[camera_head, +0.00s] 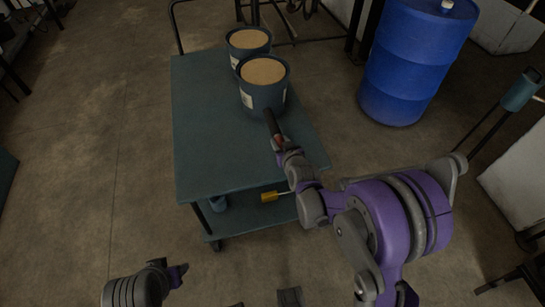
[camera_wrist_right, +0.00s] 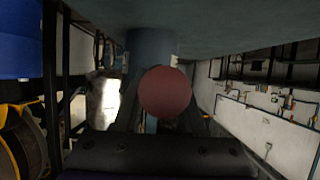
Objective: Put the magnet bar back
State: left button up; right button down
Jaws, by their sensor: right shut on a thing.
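My right gripper (camera_head: 281,147) is shut on the magnet bar (camera_head: 272,125), a dark rod with a reddish end, above the cart's right side. In the head view the bar's far end overlaps the lower front of the nearer bucket; I cannot tell whether they touch. In the right wrist view the bar's round dull-red end (camera_wrist_right: 165,92) faces the camera between the fingers and hides the rest of the bar. My left gripper (camera_head: 178,274) is low at the bottom left, away from the cart; its opening is unclear.
A blue-green cart (camera_head: 215,150) holds two blue buckets of tan material, the nearer (camera_head: 262,98) and the farther (camera_head: 235,50). Its left and front top are clear. A yellow object (camera_head: 269,196) shows below the top. A blue drum (camera_head: 408,65) stands at right. Open floor lies left.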

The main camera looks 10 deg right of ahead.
jog(key=w+b, duration=0.1)
jog(key=w+f, duration=0.1)
jog(key=shift+w+d+f+t+b, duration=0.2)
jog(key=shift+w+t+b, duration=0.1)
jog(key=shift+w+b, duration=0.1)
jog(key=shift+w+f, duration=0.15)
jog(key=shift+w, duration=0.05)
pick_arm(q)
notch_tip(320, 180, down, 7)
jog(key=b, duration=0.2)
jog(key=shift+w+r+b, duration=0.15)
jog(key=shift+w+b, duration=0.05)
jog(key=shift+b, duration=0.15)
pick_arm(e)
notch_tip(320, 180, down, 9)
jog(key=shift+a+f, duration=0.1)
jog(key=shift+f, duration=0.05)
jog(key=shift+f, duration=0.2)
jog(key=shift+c, duration=2.4)
grip_release()
pick_arm(q)
jog(key=shift+f, duration=0.2)
